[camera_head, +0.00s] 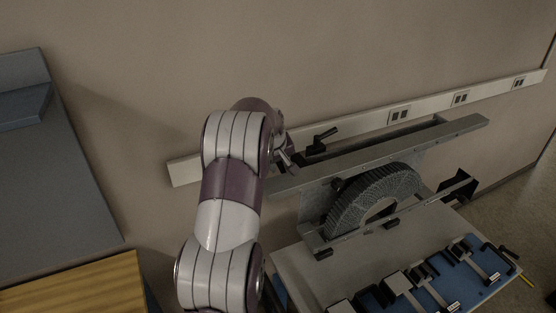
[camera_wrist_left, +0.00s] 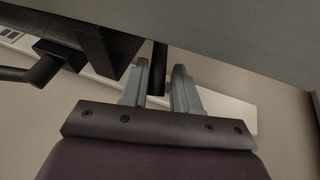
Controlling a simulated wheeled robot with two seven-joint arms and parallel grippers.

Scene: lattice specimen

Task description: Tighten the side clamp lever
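The grey clamping frame with a curved lattice specimen (camera_head: 372,200) stands on the bench. A black lever (camera_head: 322,141) sticks up near the frame's left end; a black lever with a block also shows at the left of the left wrist view (camera_wrist_left: 45,68). My left gripper (camera_head: 289,158) is at the frame's left end. In the left wrist view its two grey fingers (camera_wrist_left: 160,88) are apart, with a dark rod (camera_wrist_left: 159,66) between them, perhaps the side clamp lever. I see narrow gaps beside the rod, so no firm grip shows. My right gripper is out of view.
A pale wall rail with sockets (camera_head: 399,116) runs behind the frame. A blue mat (camera_head: 483,289) with several black and grey fixtures lies at the front right. A grey surface (camera_head: 55,190) and a wooden top (camera_head: 80,285) are at the left.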

